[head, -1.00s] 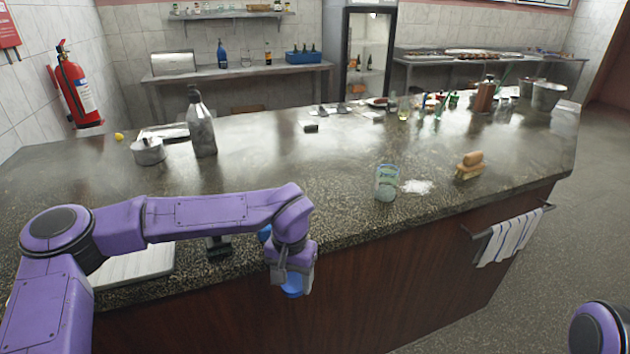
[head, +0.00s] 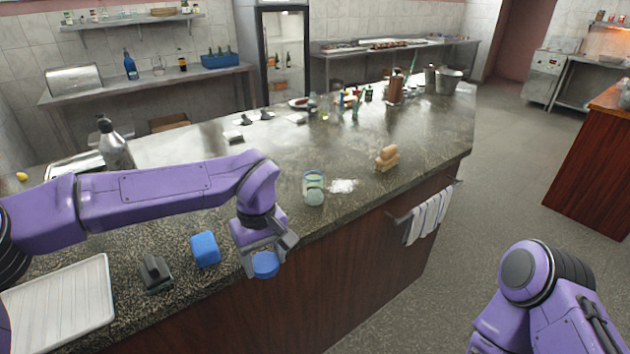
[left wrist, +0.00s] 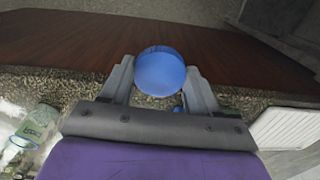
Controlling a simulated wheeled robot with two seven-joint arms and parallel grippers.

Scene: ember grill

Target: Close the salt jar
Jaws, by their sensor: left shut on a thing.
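The salt jar (head: 314,188) is a clear glass jar with pale contents and a label. It stands upright on the stone counter with its top uncovered, and it also shows at the left edge of the left wrist view (left wrist: 36,125). My left gripper (head: 264,262) is shut on a round blue lid (head: 265,266), which also shows between the fingers in the left wrist view (left wrist: 160,70). It holds the lid by the counter's front edge, left of the jar and apart from it. My right arm shows at the lower right, but its gripper is out of view.
White spilled salt (head: 343,186) lies right of the jar, with a wooden brush (head: 387,158) beyond it. A blue sponge (head: 205,250), a dark object (head: 156,273) and a white tray (head: 62,305) lie left of my gripper. A towel (head: 428,216) hangs on the counter front.

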